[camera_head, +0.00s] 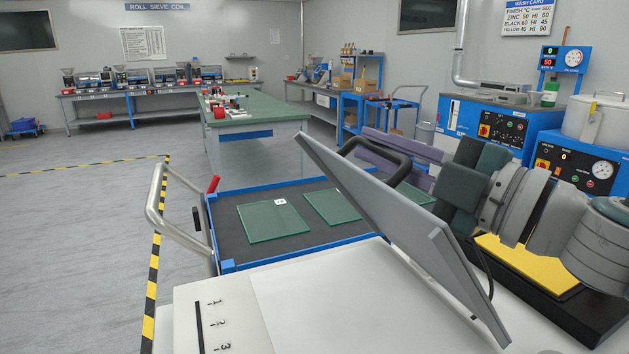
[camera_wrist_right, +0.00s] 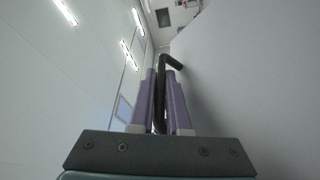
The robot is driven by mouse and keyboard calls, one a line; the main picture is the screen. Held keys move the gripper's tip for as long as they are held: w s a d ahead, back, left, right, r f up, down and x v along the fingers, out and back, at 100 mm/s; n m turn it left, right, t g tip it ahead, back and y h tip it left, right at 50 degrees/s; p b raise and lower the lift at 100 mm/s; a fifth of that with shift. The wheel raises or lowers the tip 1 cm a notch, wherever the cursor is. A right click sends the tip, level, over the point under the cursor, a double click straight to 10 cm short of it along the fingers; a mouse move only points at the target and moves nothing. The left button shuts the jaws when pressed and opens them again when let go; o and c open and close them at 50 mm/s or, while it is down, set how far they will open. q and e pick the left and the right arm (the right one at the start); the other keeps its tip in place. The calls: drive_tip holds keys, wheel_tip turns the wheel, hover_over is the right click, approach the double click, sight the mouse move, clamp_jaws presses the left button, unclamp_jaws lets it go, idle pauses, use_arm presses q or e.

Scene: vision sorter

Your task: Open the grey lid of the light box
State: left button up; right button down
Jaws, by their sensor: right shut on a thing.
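The grey lid (camera_head: 400,235) of the light box stands raised at a steep tilt, above the white box body (camera_head: 240,305). Its black handle (camera_head: 405,160) sticks out from the lid's far side. My right gripper (camera_head: 365,145) comes in from the right with its purple fingers shut on the handle. In the right wrist view the handle (camera_wrist_right: 172,62) runs between the two purple fingers (camera_wrist_right: 160,80), with the lid's grey face (camera_wrist_right: 240,80) filling the right side. My left gripper is not in view.
A blue-edged cart (camera_head: 230,264) with green glass plates (camera_head: 273,220) stands just behind the box. A yellow plate on a black base (camera_head: 525,270) lies to the right, below my right arm. Blue machines (camera_head: 490,130) stand at the back right.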

drive_tip(key=w+d+m+t+b, duration=0.1)
drive_tip(key=w+d+m+b, duration=0.1)
drive_tip(key=d, duration=0.4)
drive_tip(key=w+d+r+m+t+h+b, duration=0.1)
drive_tip(key=w+d+m+b, duration=0.1)
drive_tip(key=d+m, duration=0.3)
drive_tip(key=w+d+r+m+t+b, duration=0.1)
drive_tip(key=w+d+m+t+b, duration=0.1)
drive_tip(key=d+m+b, duration=0.2)
drive_tip(key=shift+d+h, duration=0.3)
drive_tip(key=shift+d, duration=1.3)
drive_tip(key=shift+r, duration=0.1)
drive_tip(key=c, duration=1.2)
unclamp_jaws()
drive_tip(key=shift+o, duration=0.2)
drive_tip(key=shift+s, duration=0.1)
drive_tip(key=v, duration=0.9)
drive_tip(key=shift+s+f+p, duration=0.25)
drive_tip(key=shift+s+p, duration=0.1)
drive_tip(key=shift+d, duration=0.1)
